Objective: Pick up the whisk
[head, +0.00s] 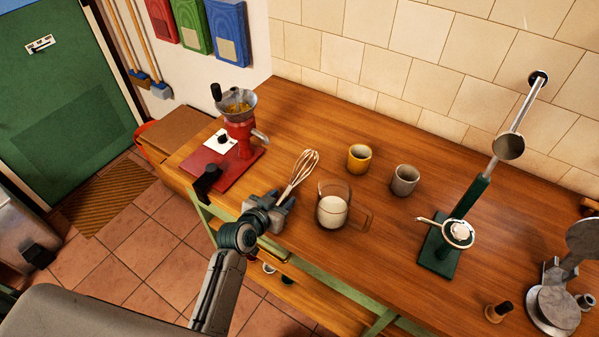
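The whisk (300,171) has a pale wire head and a thin handle; it shows near the front edge of the wooden counter in the head view. Its wire head points up and to the right in the picture. My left gripper (281,203) is at the handle end, with its fingers on both sides of the handle. The fingers hide the lower handle, and I cannot tell whether they press on it. I cannot tell whether the whisk lies on the counter or is raised. My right gripper is not in view.
A glass jug (333,208) with white contents stands close right of the whisk. A red grinder (239,133) stands to the left. A yellow cup (359,158), a grey cup (404,180) and a green stand (440,246) are further right. The counter (385,255) is bare in front.

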